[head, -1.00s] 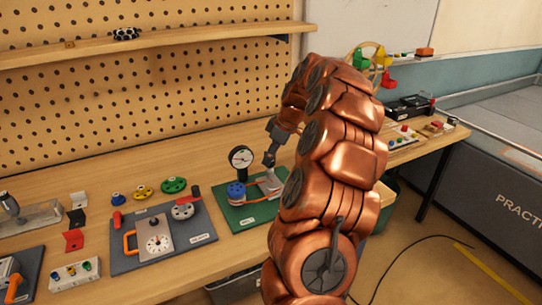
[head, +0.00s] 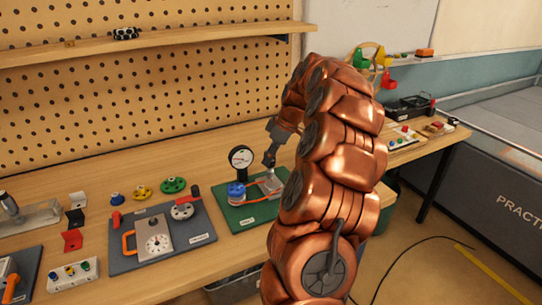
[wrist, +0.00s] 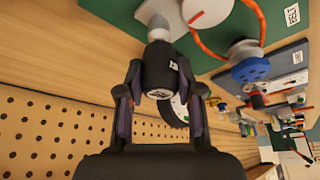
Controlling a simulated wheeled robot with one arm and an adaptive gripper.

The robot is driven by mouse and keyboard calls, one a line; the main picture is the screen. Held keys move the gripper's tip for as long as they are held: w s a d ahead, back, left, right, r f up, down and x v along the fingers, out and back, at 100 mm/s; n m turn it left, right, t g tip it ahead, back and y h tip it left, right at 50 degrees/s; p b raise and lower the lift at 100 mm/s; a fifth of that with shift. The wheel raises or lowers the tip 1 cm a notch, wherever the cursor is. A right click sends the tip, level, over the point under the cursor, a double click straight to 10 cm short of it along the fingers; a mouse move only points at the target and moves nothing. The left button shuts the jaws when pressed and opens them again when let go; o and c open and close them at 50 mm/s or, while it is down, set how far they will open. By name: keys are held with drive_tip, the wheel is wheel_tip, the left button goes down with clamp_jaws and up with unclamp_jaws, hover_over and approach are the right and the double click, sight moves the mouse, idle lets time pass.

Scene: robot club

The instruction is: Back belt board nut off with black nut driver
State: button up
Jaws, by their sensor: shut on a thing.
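The belt board is a green plate (head: 238,220) on the bench with a blue knob wheel (head: 236,190), an orange belt and a grey bracket. It also shows upside down in the wrist view, with the orange belt (wrist: 212,48), blue wheel (wrist: 250,69) and a BELT label (wrist: 292,15). My gripper (wrist: 160,85) is shut on the black nut driver (wrist: 160,65), one finger each side of its handle. The driver's grey end (wrist: 158,30) points at the grey part of the board; the nut is hidden, and I cannot tell whether they touch.
A round dial gauge (head: 241,157) stands by the board's back. A grey board with a dial (head: 190,215) and an orange handle lies to the left. Coloured knobs (head: 174,185) sit behind it. A pegboard wall (head: 140,110) rises behind the bench.

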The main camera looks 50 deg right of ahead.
drive_tip(key=shift+f+b, duration=0.5)
drive_tip(key=shift+b, duration=0.65)
idle(1.4)
drive_tip(key=o, duration=1.1)
drive_tip(key=shift+c, duration=0.3)
